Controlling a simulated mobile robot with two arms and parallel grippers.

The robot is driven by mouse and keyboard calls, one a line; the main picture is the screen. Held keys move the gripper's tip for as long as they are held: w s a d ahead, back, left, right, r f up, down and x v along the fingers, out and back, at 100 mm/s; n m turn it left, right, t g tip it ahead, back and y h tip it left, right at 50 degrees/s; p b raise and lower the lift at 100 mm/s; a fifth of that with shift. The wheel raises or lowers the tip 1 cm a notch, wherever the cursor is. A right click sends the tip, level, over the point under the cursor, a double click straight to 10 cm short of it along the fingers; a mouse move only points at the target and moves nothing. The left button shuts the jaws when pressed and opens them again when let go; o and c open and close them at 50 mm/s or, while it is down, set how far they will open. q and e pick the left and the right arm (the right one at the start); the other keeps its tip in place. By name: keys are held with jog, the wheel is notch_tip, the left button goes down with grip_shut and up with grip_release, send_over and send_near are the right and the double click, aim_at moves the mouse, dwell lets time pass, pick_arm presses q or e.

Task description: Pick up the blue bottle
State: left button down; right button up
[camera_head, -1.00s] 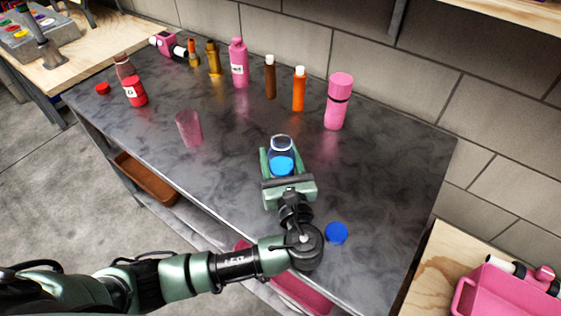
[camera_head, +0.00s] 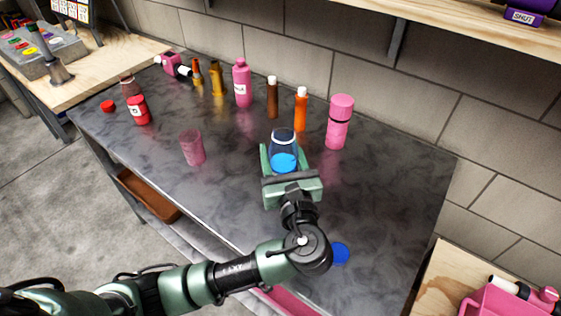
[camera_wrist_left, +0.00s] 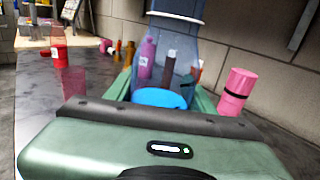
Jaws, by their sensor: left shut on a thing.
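The blue bottle (camera_head: 284,145) is clear glass with blue liquid in its lower part. It stands upright between the fingers of my left gripper (camera_head: 281,160), near the middle of the table. In the left wrist view the bottle (camera_wrist_left: 168,60) fills the space between the green fingers (camera_wrist_left: 160,88), and its top runs out of the picture. My left gripper is shut on it. I cannot tell whether its base touches the table. My right gripper is not in view.
On the dark table (camera_head: 385,200) stand a pink bottle (camera_head: 338,122), an orange bottle (camera_head: 301,108), a brown bottle (camera_head: 272,97) and a translucent pink cup (camera_head: 192,147). A blue disc (camera_head: 340,253) lies near my wrist. The wall (camera_head: 400,115) is behind.

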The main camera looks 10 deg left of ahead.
aim_at(281, 123)
pick_arm(q)
notch_tip(281, 123, up, 9)
jog(key=shift+f+p, duration=0.1)
jog(key=shift+p, duration=0.35)
jog(key=shift+r, duration=1.6)
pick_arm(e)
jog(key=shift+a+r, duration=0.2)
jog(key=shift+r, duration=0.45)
